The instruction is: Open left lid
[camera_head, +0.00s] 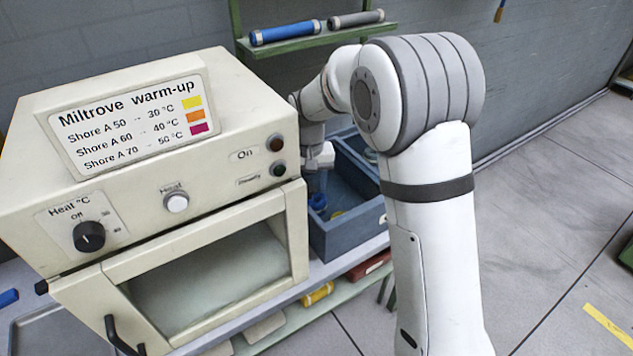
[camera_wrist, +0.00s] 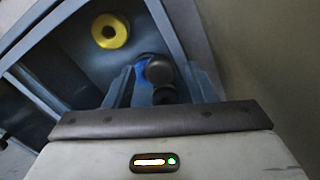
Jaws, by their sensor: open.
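No lid that I can identify as the left one shows in either view. My gripper (camera_head: 318,182) points down into a blue-grey divided crate (camera_head: 343,238) to the right of the cream oven, partly hidden by my arm. In the wrist view my gripper (camera_wrist: 163,95) is open, with one finger on each side of a blue item with a dark round end (camera_wrist: 159,70). I cannot tell whether the fingers touch it. A yellow ring (camera_wrist: 122,30) lies in the crate beyond the fingers.
The cream oven (camera_head: 255,110) stands close left of my gripper; its windowed door has a black handle (camera_head: 122,338). A shelf with a blue roller (camera_head: 285,33) and a grey roller (camera_head: 357,19) is behind. Open floor lies to the right.

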